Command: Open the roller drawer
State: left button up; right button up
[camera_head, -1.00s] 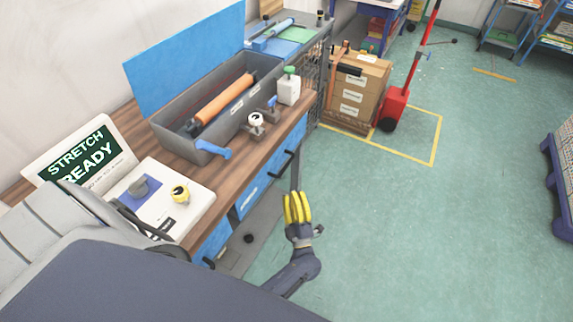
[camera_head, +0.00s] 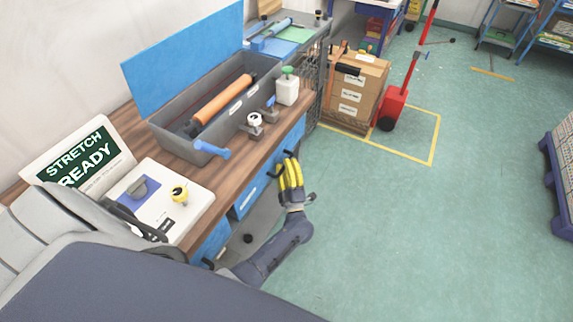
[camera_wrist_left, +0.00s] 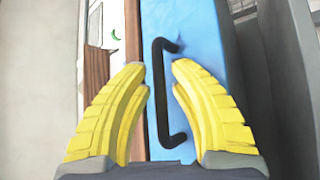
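A blue drawer front (camera_head: 248,198) with a pale label is set in the side of the wooden-topped bench, and it looks shut. My left gripper (camera_head: 291,168), with yellow fingers, is at the upper drawer handle (camera_head: 287,155), partly covering it. In the left wrist view, the black bar handle (camera_wrist_left: 161,95) stands out from the blue front (camera_wrist_left: 200,30). The open left fingers (camera_wrist_left: 158,72) are on either side of this handle, with gaps between them and the bar. An orange roller (camera_head: 224,98) lies in the open grey box on the bench. My right gripper is not in view.
The bench top (camera_head: 243,150) carries the grey box (camera_head: 168,140), a white bottle with a green cap (camera_head: 287,90) and a sign reading STRETCH READY (camera_head: 80,158). Boxes (camera_head: 355,95) and a red pallet jack (camera_head: 392,105) stand beyond. The green floor (camera_head: 390,220) to the right is clear.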

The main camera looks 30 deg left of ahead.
pick_arm(q)
jog(key=shift+o, duration=0.2)
grip_shut()
dwell(0.3)
